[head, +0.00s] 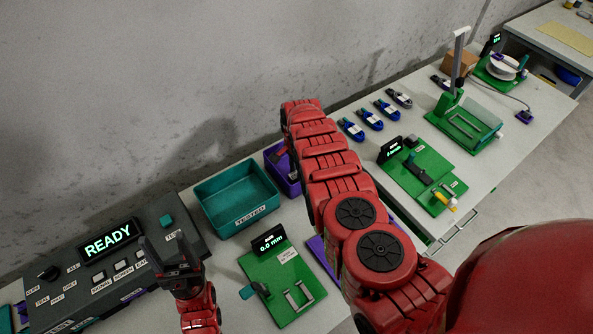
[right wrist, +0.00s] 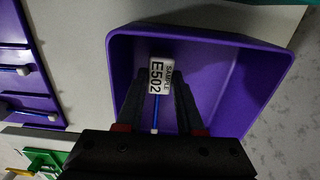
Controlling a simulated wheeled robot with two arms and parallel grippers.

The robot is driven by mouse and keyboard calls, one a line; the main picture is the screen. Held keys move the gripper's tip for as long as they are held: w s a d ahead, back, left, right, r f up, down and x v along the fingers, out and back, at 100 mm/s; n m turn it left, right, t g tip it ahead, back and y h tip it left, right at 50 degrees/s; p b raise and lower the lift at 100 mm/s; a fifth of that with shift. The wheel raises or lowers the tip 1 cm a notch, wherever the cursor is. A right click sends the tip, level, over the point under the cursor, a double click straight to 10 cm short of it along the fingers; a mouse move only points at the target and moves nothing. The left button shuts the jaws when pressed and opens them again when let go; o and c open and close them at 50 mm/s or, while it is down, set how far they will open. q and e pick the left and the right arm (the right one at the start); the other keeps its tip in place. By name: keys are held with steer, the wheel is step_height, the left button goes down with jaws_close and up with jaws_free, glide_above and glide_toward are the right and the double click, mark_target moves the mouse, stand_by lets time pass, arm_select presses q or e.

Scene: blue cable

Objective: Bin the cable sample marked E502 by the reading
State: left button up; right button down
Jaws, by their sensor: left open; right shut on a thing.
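The cable sample, with a white tag reading SAMPLE E502 (right wrist: 160,76) and a thin blue cable (right wrist: 156,112), is between the fingers of my right gripper (right wrist: 159,92). The right gripper is shut on it, over the purple bin (right wrist: 222,33), whose floor shows beneath. In the head view the purple bin (head: 272,157) is mostly hidden by my right arm, and the right fingers are hard to make out. The gauge on the green board (head: 287,262) has a display (head: 268,241) reading 0.0 mm. My left gripper (head: 165,250) is open and empty, in front of the console.
A teal bin labelled TESTED (head: 251,217) stands left of the purple bin. The dark console (head: 60,275) shows READY (head: 107,240). Several blue tagged cables (head: 371,119) lie at the back, beyond my right arm. Green fixtures (head: 420,175) stand on the right side.

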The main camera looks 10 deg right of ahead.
steer(key=shift+f+b, duration=0.85)
steer(key=shift+f, duration=0.1)
steer(key=shift+r, duration=0.1)
steer(key=shift+c, duration=2.2)
jaws_free()
steer(key=shift+r, duration=0.1)
step_height(320, 180, up, 6)
steer(key=p, duration=0.5)
steer(key=shift+r+p, duration=0.15)
steer(key=shift+p, duration=0.25)
step_height(320, 180, up, 6)
steer(key=p, duration=0.4)
steer(key=shift+f, duration=0.25)
